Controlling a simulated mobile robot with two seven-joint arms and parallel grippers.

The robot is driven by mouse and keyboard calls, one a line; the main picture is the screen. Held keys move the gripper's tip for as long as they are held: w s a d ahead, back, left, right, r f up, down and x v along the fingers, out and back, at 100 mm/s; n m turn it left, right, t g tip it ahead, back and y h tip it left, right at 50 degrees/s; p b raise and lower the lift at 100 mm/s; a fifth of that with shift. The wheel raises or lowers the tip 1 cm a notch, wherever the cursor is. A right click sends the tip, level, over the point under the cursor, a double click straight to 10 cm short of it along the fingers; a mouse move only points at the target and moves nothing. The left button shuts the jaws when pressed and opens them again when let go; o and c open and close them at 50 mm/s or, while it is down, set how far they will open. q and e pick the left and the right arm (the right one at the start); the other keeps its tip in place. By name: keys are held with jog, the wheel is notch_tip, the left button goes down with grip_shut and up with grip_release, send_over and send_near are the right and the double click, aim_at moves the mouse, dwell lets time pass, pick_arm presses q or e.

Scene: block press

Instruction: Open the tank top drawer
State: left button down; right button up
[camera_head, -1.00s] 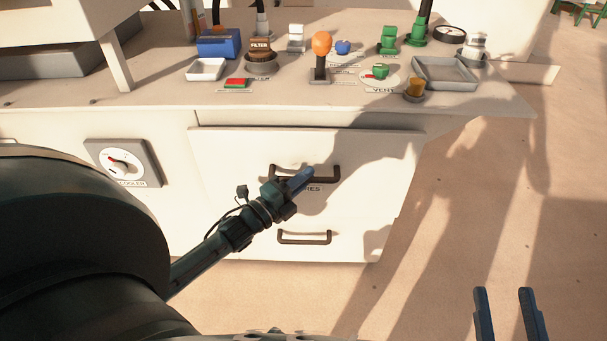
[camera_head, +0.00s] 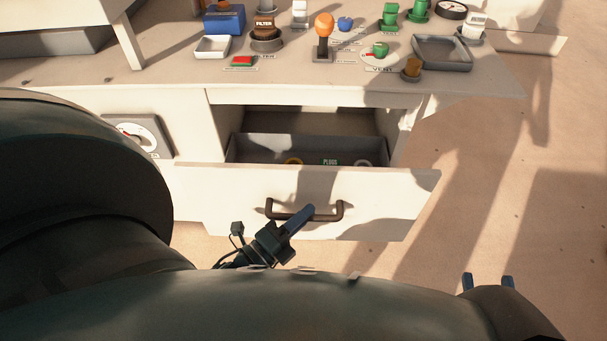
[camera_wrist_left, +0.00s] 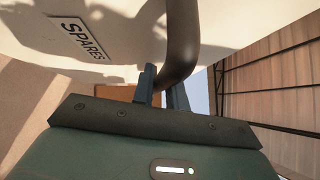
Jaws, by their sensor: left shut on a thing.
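The top drawer (camera_head: 375,190) under the worktop is pulled well out. Its grey inside (camera_head: 258,148) shows a yellow ring (camera_head: 293,161), a green item labelled like "PLUG" (camera_head: 329,162) and a pale ring (camera_head: 363,163). My left gripper (camera_head: 300,215) is shut on the dark drawer handle (camera_head: 332,217). In the left wrist view the handle (camera_wrist_left: 184,40) passes between the fingers, beside a "SPARES" label (camera_wrist_left: 82,38). My right gripper (camera_head: 488,281) is at the lower right, its two fingertips apart, with nothing seen between them.
The worktop (camera_head: 180,80) above carries an orange-knobbed lever (camera_head: 324,30), a grey tray (camera_head: 442,52), a white tray (camera_head: 212,46) and several small parts. A dial panel (camera_head: 140,134) is on the cabinet front at left. The floor (camera_head: 480,190) at right is clear.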

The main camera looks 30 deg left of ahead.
pick_arm(q)
jog(key=shift+s, duration=0.1)
dwell(0.3)
jog(key=c, duration=1.4)
grip_release()
jog(key=p+v, duration=0.1)
jog(key=v, duration=1.2)
pick_arm(e)
jog(key=shift+s+d+m+g+h, duration=0.1)
jog(key=shift+d+m+g+h, duration=0.1)
jog(key=shift+m+g+h, duration=0.15)
pick_arm(q)
jog(key=shift+s+f, duration=0.1)
pick_arm(e)
jog(key=shift+r, duration=0.1)
